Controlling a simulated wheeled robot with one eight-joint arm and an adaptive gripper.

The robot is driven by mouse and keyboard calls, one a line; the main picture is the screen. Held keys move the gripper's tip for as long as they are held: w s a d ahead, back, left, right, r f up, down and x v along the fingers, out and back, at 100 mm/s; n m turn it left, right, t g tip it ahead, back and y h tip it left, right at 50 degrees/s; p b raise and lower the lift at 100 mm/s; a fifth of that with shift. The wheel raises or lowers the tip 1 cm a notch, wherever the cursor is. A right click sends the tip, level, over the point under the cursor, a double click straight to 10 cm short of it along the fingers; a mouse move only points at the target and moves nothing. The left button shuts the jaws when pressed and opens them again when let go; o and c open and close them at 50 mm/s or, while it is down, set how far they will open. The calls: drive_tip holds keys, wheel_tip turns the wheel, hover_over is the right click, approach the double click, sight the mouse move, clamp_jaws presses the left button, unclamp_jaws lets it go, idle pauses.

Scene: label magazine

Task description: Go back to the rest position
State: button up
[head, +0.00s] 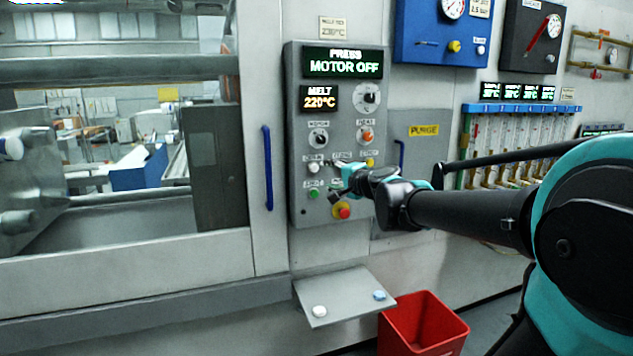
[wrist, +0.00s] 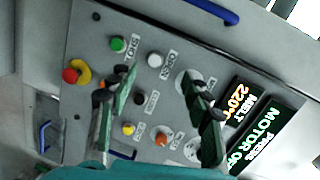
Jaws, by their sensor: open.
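My gripper (head: 338,178) is at the end of my outstretched arm, in front of the lower part of the grey control panel (head: 300,120). In the wrist view my gripper (wrist: 162,88) is open, with its two dark fingers apart and nothing between them. Beyond the fingers are the panel's green button (wrist: 117,44), white button (wrist: 155,60), black button (wrist: 138,98), yellow button (wrist: 128,128) and an orange knob (wrist: 162,138). I cannot tell whether a fingertip touches the panel. The displays read "PRESS MOTOR OFF" (head: 343,63) and "MELT 220°C" (head: 319,98).
A red stop button (head: 344,211) on a yellow collar sits close below my gripper. A blue handle (head: 267,168) is left of the panel. Below are a grey shelf (head: 345,288) with a white and a blue round piece, and a red bin (head: 422,330).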

drive_tip(key=s+d+f+n+g+h, duration=0.1)
drive_tip(key=s+d+f+n+g, duration=0.15)
drive_tip(key=s+f, duration=0.55)
drive_tip(key=s+d+f+n+g+h, duration=0.1)
drive_tip(key=s+f+n+g+h, duration=0.25)
drive_tip(key=f, duration=0.75)
drive_tip(key=s+d+f+n+g+y, duration=0.1)
drive_tip(key=s+d+f+n+g, duration=0.15)
drive_tip(key=s+f, duration=0.65)
drive_tip(key=s+d+f+n+g+h, duration=0.2)
drive_tip(key=s+d+f+h, duration=0.1)
drive_tip(key=s+d+f, duration=0.3)
wheel_tip(320, 180, down, 2)
drive_tip(key=shift+s+d+f+h, duration=0.1)
drive_tip(key=shift+s+d+h, duration=0.25)
drive_tip(key=shift+s, duration=0.45)
drive_tip(key=shift+n, duration=0.25)
drive_tip(key=shift+c, duration=0.2)
